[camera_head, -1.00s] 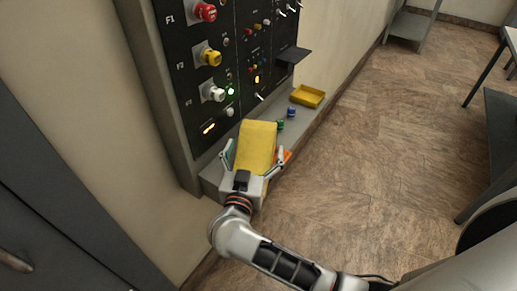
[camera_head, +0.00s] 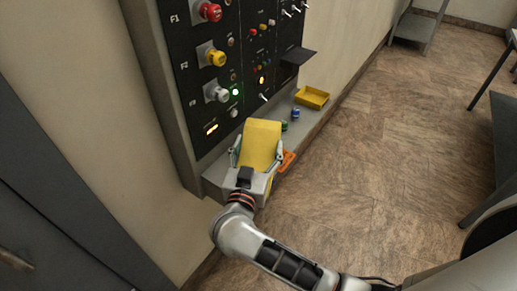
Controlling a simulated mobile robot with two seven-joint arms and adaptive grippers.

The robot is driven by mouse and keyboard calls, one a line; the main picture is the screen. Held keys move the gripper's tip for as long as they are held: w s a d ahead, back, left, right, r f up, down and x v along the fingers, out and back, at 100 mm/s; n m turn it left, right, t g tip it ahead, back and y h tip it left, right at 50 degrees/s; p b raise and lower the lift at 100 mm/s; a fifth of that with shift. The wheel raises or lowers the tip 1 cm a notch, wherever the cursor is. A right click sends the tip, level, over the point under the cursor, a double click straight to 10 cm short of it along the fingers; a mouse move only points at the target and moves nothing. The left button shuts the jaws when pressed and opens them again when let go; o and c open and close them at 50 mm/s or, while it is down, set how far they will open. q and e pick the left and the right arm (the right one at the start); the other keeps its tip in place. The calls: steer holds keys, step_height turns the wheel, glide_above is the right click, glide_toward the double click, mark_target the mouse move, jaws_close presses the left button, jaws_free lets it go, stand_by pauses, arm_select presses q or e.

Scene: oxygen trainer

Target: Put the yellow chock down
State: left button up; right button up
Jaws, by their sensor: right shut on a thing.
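The yellow chock (camera_head: 262,141) is a wedge-like block between the fingers of my right gripper (camera_head: 259,158). The gripper is shut on it, one finger on each side. The chock is at the near end of the grey shelf (camera_head: 216,180) below the control panel. I cannot tell whether its underside touches the shelf, as the gripper hides its lower near part. My left gripper is not in view.
An orange item (camera_head: 287,162) lies just right of the gripper. A green piece (camera_head: 284,127), a blue piece (camera_head: 296,113) and a yellow tray (camera_head: 312,97) sit farther along the shelf. The control panel (camera_head: 240,70) with knobs rises behind. A dark ledge (camera_head: 298,56) juts from it.

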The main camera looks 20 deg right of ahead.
mark_target(259, 144)
step_height(259, 144, up, 10)
steer(key=shift+f+p, duration=0.25)
steer(key=shift+p, duration=0.8)
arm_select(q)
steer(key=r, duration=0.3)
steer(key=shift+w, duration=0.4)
arm_select(e)
steer(key=s+d+f+n+t+y, duration=0.2)
steer(key=s+d+f+n+y, duration=0.2)
steer(key=s+d+y, duration=0.4)
steer(key=shift+s+n+y, duration=0.5)
steer(key=shift+s+n, duration=0.4)
